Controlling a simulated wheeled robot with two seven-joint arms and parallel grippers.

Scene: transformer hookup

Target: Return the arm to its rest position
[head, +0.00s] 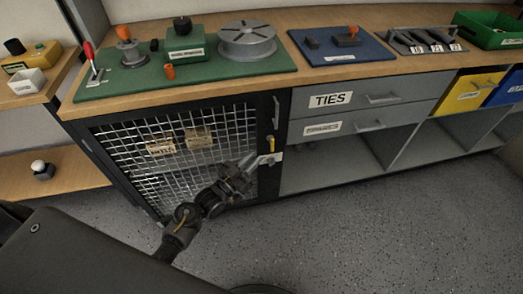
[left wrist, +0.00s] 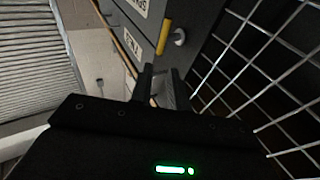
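My left arm reaches from the lower left in the head view. Its gripper (head: 249,164) is in front of the mesh cabinet door (head: 125,165), near the door's right edge. In the left wrist view the two dark fingers (left wrist: 160,86) stand apart with nothing seen between them. A yellow handle (head: 271,144) on a pale latch plate is just beyond the fingertips. The handle also shows in the left wrist view (left wrist: 164,36), apart from the fingers. The door looks closed. My right gripper is in neither view.
The wooden bench (head: 200,92) carries a green mat (head: 200,73) with a reel, a blue mat (head: 335,58) and a green bin (head: 490,32). Grey drawers (head: 362,95) and open shelves are right of the door. A side shelf (head: 60,173) stands left. Floor (head: 400,230) is clear.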

